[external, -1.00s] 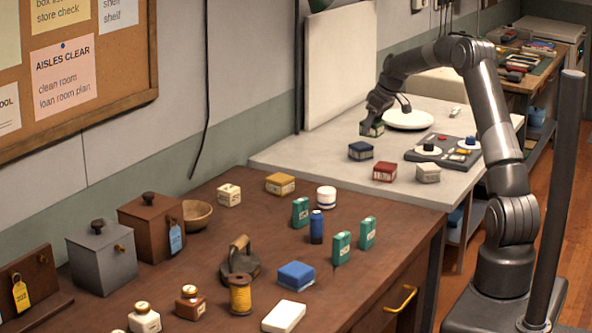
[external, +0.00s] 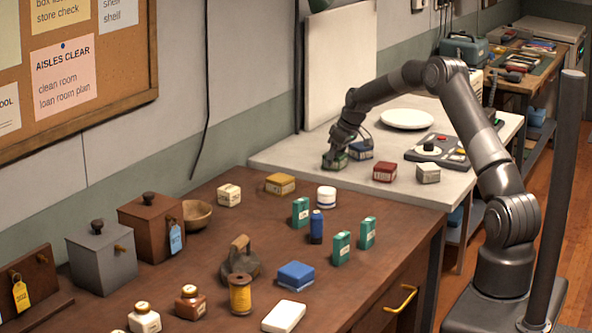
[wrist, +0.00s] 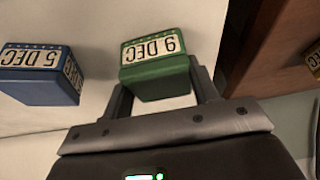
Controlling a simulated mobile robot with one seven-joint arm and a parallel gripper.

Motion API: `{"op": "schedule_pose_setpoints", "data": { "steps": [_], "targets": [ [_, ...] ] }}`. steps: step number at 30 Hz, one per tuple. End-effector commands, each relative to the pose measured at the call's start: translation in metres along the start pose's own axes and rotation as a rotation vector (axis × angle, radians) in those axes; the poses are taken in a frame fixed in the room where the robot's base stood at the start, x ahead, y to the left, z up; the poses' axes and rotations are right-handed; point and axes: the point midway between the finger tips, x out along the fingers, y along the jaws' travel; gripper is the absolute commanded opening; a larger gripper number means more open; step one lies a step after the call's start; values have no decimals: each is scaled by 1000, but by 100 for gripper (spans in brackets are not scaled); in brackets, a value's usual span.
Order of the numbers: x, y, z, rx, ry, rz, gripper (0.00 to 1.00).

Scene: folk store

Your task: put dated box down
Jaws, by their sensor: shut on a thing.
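The dated box is a small green box (wrist: 158,76) with a white label that reads "9 DEC" in the wrist view. My gripper (wrist: 160,82) is shut on it, one finger on each side. In the external view the green box (external: 335,162) is at the left front part of the pale table, at or just above its top; I cannot tell if it touches. My gripper (external: 336,155) points down over it. A blue box (wrist: 42,75) labelled "5 DEC" stands beside it, apart, and also shows in the external view (external: 361,151).
A red box (external: 384,172) and a white box (external: 428,173) stand to the right on the pale table (external: 300,162). A white plate (external: 407,118) and a control panel (external: 436,150) lie behind. The brown bench (external: 200,262) in front holds several boxes and bottles.

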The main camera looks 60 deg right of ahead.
Motion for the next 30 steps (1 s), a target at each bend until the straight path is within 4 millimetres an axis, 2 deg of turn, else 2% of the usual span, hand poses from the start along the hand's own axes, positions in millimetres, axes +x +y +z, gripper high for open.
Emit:
{"op": "schedule_pose_setpoints", "data": {
  "steps": [10,11,18,26,30],
  "targets": [
    [3,0,1,0,1,0,30],
    [3,0,1,-1,1,0,56],
    [3,0,1,-1,1,1,76],
    [2,0,1,-1,1,1,76],
    [-10,1,0,-1,2,2,76]
  ]
}}
